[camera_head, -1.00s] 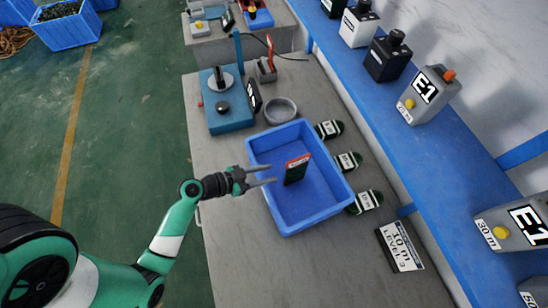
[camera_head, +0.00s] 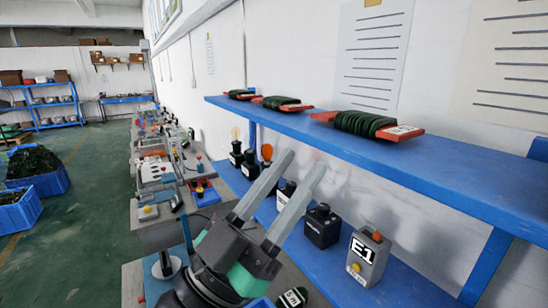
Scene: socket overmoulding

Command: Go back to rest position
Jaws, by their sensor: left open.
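My left gripper (camera_head: 287,178) is raised close in front of the camera in the head view. Its two long grey fingers point up and to the right, parallel and apart, with nothing between them. It is in front of the lower blue shelf and below the upper blue shelf (camera_head: 365,152). A small part of the blue bin (camera_head: 262,302) shows at the bottom edge, mostly hidden by the gripper. My right gripper does not show.
Coils of green cable on orange holders (camera_head: 368,124) lie on the upper shelf.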

